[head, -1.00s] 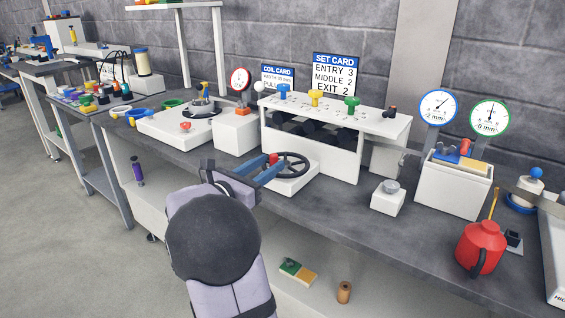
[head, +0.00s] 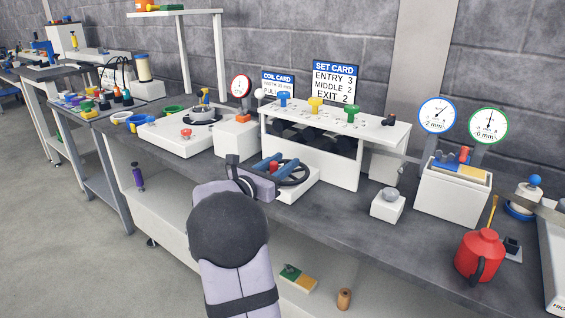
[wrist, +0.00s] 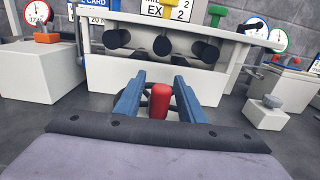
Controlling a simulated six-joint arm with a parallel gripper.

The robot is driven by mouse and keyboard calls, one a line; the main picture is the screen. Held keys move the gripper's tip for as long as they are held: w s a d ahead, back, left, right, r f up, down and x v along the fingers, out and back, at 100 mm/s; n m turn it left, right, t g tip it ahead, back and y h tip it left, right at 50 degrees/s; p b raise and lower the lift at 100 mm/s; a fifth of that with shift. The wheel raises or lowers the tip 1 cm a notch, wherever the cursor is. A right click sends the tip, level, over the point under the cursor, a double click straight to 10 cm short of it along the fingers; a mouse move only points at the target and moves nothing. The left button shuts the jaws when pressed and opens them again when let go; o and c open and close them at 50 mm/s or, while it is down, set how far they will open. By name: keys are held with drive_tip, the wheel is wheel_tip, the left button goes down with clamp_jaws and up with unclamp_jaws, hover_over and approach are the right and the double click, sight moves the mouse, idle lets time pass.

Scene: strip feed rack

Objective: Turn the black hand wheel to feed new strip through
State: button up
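The black hand wheel (head: 303,180) lies on a white base in front of the roller unit, with a red knob on its left side. My gripper (head: 271,165) is at that knob. In the wrist view the red knob (wrist: 160,101) stands between the two blue fingers, with a narrow gap visible on each side. My gripper (wrist: 158,98) looks open around the knob, not shut on it. Most of the wheel is hidden behind the knob and my gripper in the wrist view.
The white roller unit (head: 330,165) with coloured knobs on top stands just behind the wheel. A small white box with a grey button (head: 387,206) is to the right. A red oil can (head: 480,254) and two round dials stand farther right.

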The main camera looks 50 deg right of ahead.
drive_tip(key=shift+c, duration=0.6)
clamp_jaws()
drive_tip(key=shift+s+d+f+n+t+b, duration=0.1)
drive_tip(key=shift+n+t+b, duration=0.3)
drive_tip(key=shift+b, duration=0.85)
